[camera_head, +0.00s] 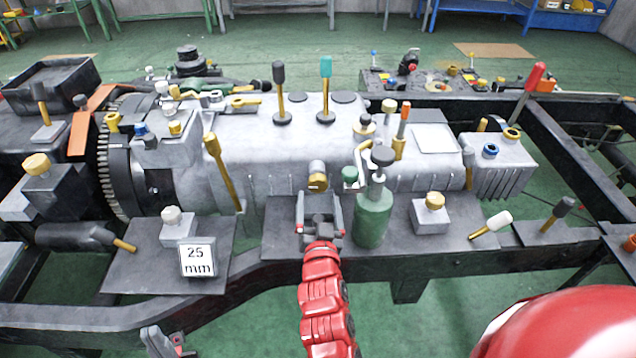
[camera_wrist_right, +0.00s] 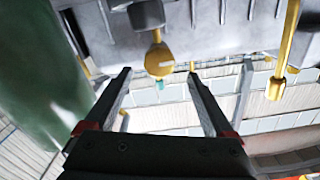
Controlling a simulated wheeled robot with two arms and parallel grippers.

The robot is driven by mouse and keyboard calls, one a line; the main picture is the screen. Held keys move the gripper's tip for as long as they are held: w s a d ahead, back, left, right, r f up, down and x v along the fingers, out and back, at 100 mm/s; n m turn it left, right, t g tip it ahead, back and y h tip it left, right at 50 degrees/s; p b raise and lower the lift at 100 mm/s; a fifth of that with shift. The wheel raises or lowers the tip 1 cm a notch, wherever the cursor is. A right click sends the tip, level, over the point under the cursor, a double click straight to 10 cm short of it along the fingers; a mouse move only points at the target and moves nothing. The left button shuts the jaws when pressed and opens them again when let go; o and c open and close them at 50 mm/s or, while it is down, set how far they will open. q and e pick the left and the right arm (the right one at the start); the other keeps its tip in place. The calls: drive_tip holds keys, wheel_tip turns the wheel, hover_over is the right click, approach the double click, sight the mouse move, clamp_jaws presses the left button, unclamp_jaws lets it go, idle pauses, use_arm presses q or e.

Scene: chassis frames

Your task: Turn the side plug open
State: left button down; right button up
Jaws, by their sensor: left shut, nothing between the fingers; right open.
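The side plug (camera_head: 317,175), a short cylinder with a brass end, sticks out of the lower front side of the grey housing (camera_head: 275,150). In the right wrist view its brass head (camera_wrist_right: 158,60) shows just past the fingertips, roughly centred between them. My right gripper (camera_head: 319,198) is open, its two fingers pointing at the plug from the front; I see no contact. It also shows in the right wrist view (camera_wrist_right: 160,74), with nothing between its fingers. My left gripper (camera_head: 163,342) is shut and empty, low at the bottom edge, far from the plug.
A green bottle-shaped jack (camera_head: 374,215) stands close right of my right gripper and also shows in the right wrist view (camera_wrist_right: 40,60). A brass lever (camera_head: 222,170) leans to the left. A brass-knobbed block (camera_head: 433,215) and a "25 mm" sign (camera_head: 198,260) stand on the frame.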

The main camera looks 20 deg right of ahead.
sight(318, 186)
drive_tip(key=x, duration=0.7)
drive_tip(key=shift+d+p, duration=0.1)
drive_tip(key=shift+p, duration=0.2)
drive_tip(key=shift+s, duration=0.1)
drive_tip(key=shift+c, duration=0.3)
drive_tip(key=c, duration=1.3)
